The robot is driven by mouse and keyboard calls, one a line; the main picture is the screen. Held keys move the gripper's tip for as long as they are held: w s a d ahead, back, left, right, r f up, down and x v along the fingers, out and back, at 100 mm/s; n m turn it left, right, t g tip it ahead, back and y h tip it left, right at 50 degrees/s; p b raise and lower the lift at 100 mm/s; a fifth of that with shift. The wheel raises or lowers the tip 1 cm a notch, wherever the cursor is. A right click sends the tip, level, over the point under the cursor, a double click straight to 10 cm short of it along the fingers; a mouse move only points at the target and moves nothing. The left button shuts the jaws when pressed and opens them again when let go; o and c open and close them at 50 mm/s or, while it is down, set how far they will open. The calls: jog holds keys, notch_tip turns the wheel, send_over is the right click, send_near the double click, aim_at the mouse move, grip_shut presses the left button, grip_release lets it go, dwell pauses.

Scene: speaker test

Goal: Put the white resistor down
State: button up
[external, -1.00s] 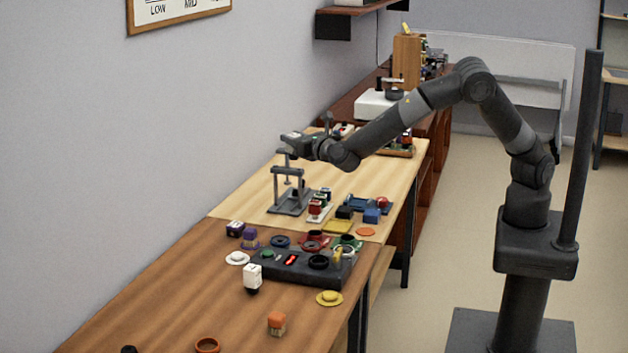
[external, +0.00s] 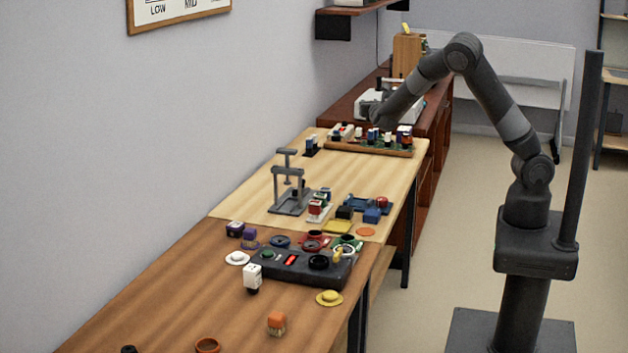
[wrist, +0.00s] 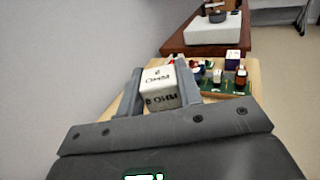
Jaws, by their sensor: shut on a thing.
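The white resistor (wrist: 160,92) is a white block with dark lettering that reads "OHM". In the wrist view it sits between the two grey fingers of my gripper (wrist: 158,96), which is shut on it. In the external view the end of my arm is over the far end of the light wooden table, near the parts board, and my own arm hides the fingers and the resistor. I cannot tell how high the resistor is above the surface.
A wooden-edged parts board (external: 370,148) with several small blocks lies at the table's far end; it also shows in the wrist view (wrist: 225,90). A white device (wrist: 213,30) stands beyond it. A grey stand (external: 290,200) is nearer. Light table (external: 250,190) is bare left of the stand.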

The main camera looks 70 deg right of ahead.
jog(key=s+d+m+g, duration=0.1)
jog(key=s+d, duration=0.3)
jog(key=d, duration=0.1)
notch_tip(320, 180, down, 11)
jog(key=shift+h, duration=0.3)
jog(key=w+a+f, duration=0.2)
jog(key=w+f, duration=0.1)
jog(key=w+a+f, duration=0.3)
jog(key=f, duration=0.1)
jog(key=w+a+f, duration=0.2)
jog(key=w+f, duration=0.1)
jog(key=f, duration=0.1)
jog(key=shift+w+a+f, duration=0.15)
jog(key=shift+w+a, duration=0.05)
jog(key=shift+a, duration=0.1)
jog(key=o, duration=1)
jog(key=shift+f, duration=0.1)
